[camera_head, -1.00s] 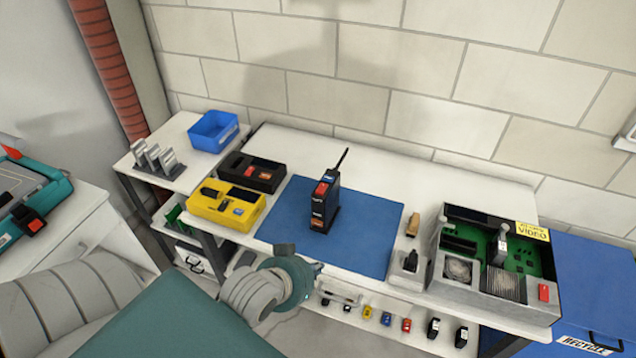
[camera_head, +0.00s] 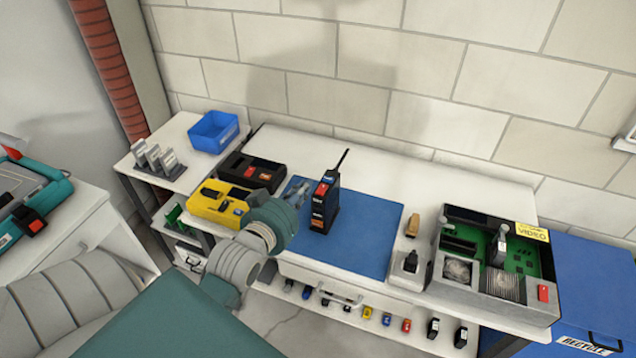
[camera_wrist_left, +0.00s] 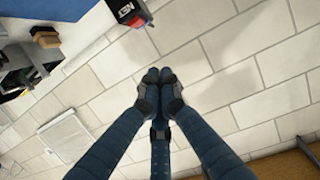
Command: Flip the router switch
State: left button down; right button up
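The router is a black upright box (camera_head: 324,211) with a thin antenna. It stands on the blue mat (camera_head: 365,235) in the head view and has a red part, which may be its switch, near its top. My left gripper (camera_head: 299,193) is just left of the router, with a small gap seeming to show between them. In the left wrist view the blue fingers of this gripper (camera_wrist_left: 154,78) meet at their tips, with nothing seen between them. A black and red thing at the top edge there may be the router. My right gripper is not in view.
A yellow box (camera_head: 217,203) and a black box (camera_head: 252,171) lie left of the mat. A blue bin (camera_head: 213,131) is behind them. An open grey machine with a green board (camera_head: 520,258) stands at the right. The white table behind the mat is clear.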

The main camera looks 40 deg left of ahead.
pick_arm(q)
jog(key=p, duration=0.2)
send_over(319, 191)
jog(key=shift+w+a+f, duration=0.15)
jog(key=shift+f, duration=0.8)
jog(key=f, duration=0.3)
jog(key=shift+s, duration=0.2)
jog(key=shift+f, duration=0.6)
jog(key=shift+f, duration=0.1)
